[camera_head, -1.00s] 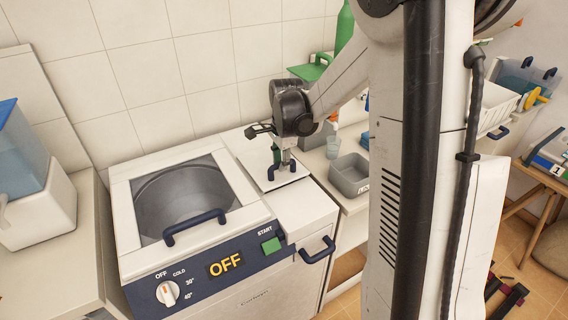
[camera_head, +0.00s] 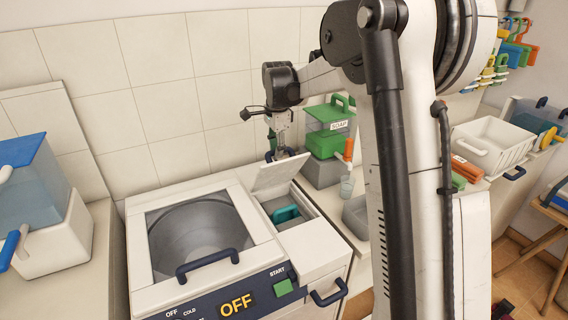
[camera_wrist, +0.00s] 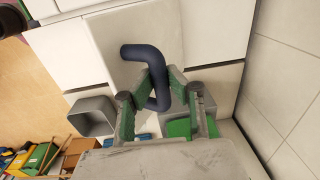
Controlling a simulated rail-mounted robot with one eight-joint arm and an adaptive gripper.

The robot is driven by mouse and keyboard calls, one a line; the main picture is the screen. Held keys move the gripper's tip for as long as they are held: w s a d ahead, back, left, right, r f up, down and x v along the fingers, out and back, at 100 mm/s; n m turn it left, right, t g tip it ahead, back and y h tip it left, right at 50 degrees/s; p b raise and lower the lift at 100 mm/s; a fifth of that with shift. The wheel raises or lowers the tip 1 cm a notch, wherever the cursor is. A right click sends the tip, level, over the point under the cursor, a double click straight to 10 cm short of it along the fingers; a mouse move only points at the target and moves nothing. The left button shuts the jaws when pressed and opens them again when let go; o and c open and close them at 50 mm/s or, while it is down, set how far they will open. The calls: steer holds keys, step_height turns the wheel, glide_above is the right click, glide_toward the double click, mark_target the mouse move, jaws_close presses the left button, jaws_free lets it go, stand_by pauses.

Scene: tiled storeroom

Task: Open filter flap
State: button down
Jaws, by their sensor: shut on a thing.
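The white filter flap (camera_head: 282,174) is on the top right of the washing machine (camera_head: 240,188). It stands tilted up, its front edge raised. A compartment is open under it, with a teal handle (camera_head: 286,213) inside. My gripper (camera_head: 279,143) is above the flap, at its dark blue handle. In the wrist view, my gripper (camera_wrist: 164,92) has its green fingers shut around the dark blue flap handle (camera_wrist: 140,54). The wrist view also shows the pale flap (camera_wrist: 110,38) behind the handle.
Green soap containers (camera_head: 326,141), a small cup (camera_head: 346,187) and a grey bin (camera_head: 357,214) stand right of the machine. The tiled wall (camera_head: 180,90) is close behind. The drum lid handle (camera_head: 207,262) and START button (camera_head: 283,287) are in front.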

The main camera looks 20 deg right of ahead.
steer(key=w+a+f, duration=0.1)
steer(key=w, duration=1.4)
steer(key=shift+w+f, duration=0.2)
steer(key=shift+a+f, duration=0.1)
steer(key=shift+a, duration=0.05)
steer(key=c, duration=1.8)
jaws_free()
steer(key=shift+w+f, duration=0.1)
steer(key=shift+w, duration=0.15)
steer(key=shift+s, duration=0.1)
